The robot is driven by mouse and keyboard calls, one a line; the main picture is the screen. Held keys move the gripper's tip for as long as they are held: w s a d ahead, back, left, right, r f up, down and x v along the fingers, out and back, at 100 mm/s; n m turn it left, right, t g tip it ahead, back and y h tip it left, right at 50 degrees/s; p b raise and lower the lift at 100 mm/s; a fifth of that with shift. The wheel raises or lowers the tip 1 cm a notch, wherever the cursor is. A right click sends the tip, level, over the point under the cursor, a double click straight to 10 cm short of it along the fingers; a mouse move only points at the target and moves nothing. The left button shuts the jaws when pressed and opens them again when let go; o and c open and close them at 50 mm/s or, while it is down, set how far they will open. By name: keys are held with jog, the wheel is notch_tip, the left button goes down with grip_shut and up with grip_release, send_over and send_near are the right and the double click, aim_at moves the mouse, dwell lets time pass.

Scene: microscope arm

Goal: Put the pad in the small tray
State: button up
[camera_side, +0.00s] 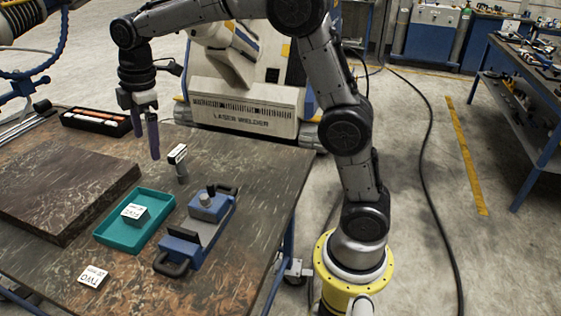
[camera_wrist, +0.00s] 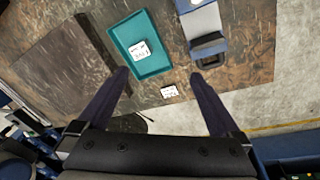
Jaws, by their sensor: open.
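A teal tray (camera_side: 112,234) lies on the table. It also shows in the wrist view (camera_wrist: 117,45). A small labelled block (camera_side: 133,213) sits in it; it shows in the wrist view (camera_wrist: 141,51) too. A second labelled block (camera_side: 93,276), marked "TWO", lies on the bare table in front of the tray; in the wrist view it is a white label (camera_wrist: 169,91). I cannot tell which piece is the pad. My gripper (camera_side: 147,142) hangs over the table beyond the tray, dark fingers pointing down. Its fingers (camera_wrist: 157,74) stand apart with nothing between them.
A blue device (camera_side: 206,220) with black handles stands right of the tray. Behind it, a small dark upright piece (camera_side: 177,154) with a white label stands near my gripper. A thick brown slab (camera_side: 60,185) is at left. A black tray (camera_side: 120,131) holds orange and white pieces.

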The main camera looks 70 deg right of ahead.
jog(key=s+r+m+t, duration=0.1)
jog(key=s+r+m, duration=0.15)
jog(key=s, duration=0.45)
jog(key=s+r+m+t, duration=0.1)
jog(key=s+r+m, duration=0.15)
jog(key=s, duration=0.55)
jog(key=s+f+m, duration=0.3)
jog(key=s, duration=0.4)
jog(key=s+d+f+m+t, duration=0.1)
jog(key=s+m, duration=0.3)
jog(key=s, duration=0.4)
jog(key=shift+d+f+t, duration=0.15)
jog(key=shift+f+t, duration=0.15)
jog(key=shift+f, duration=0.6)
